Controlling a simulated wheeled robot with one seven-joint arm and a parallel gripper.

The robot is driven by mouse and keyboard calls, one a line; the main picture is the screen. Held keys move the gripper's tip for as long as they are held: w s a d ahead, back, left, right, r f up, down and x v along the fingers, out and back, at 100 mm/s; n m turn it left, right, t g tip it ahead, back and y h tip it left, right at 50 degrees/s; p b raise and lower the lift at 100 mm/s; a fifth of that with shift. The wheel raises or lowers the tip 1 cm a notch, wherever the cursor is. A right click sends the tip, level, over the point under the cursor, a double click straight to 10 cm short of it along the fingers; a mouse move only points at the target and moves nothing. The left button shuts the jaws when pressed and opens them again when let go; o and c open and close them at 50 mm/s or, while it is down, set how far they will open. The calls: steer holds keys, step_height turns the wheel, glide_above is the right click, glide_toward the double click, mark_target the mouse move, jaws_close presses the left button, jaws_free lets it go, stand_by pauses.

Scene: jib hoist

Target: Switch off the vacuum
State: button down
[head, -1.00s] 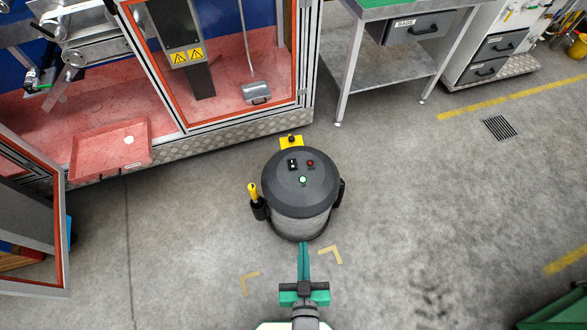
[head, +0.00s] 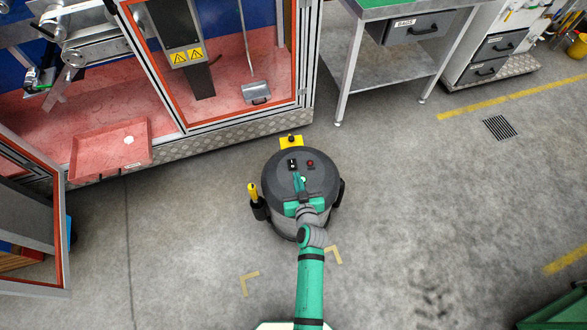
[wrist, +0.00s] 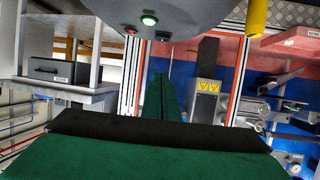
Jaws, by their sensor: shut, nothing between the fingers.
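The vacuum (head: 325,185) is a round dark canister with a light lower body, standing upright on the floor in the middle of the head view. On its lid are a small black-and-white switch (head: 292,164) and a round red button (head: 310,163). A lamp on the lid glows green in the wrist view (wrist: 149,19), with the red button (wrist: 130,31) and the switch (wrist: 163,36) near it. My gripper (head: 297,174) is shut and empty over the lid, its fingertips just on the near side of the switch. I cannot tell whether they touch the lid.
A yellow-topped tool (head: 253,190) sits at the vacuum's left side. A yellow block (head: 291,141) is just behind it. A machine cabinet with a red tray (head: 110,150) stands back left, and a workbench (head: 385,65) back right.

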glide_above(293, 169)
steer(key=s, duration=0.2)
steer(key=f, duration=0.3)
steer(key=shift+w+d+f, duration=0.1)
steer(key=shift+w+f, duration=0.05)
steer(key=shift+w, duration=0.1)
step_height(293, 169, down, 2)
steer(key=shift+w+f, duration=0.1)
steer(key=shift+w, duration=0.05)
steer(key=shift+f, duration=1.05)
